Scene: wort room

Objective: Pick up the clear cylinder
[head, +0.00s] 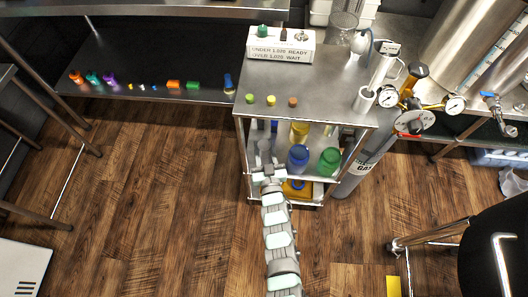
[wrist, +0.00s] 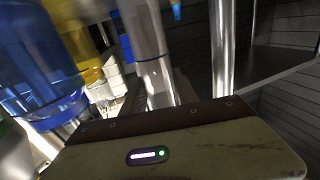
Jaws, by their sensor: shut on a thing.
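My gripper (head: 266,172) reaches into the middle shelf of the steel cart in the head view and is shut on the clear cylinder (head: 264,152), which looks pale and greyish just beyond the jaws. The fingertips and the cylinder's lower end are hidden there. I cannot tell whether its base touches the shelf.
A blue jar (head: 298,158) stands close right of my gripper, also near in the wrist view (wrist: 40,60). A green jar (head: 329,162) and yellow container (head: 299,131) share the shelf. The cart top (head: 310,88) is overhead; a gas cylinder (head: 352,180) stands right.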

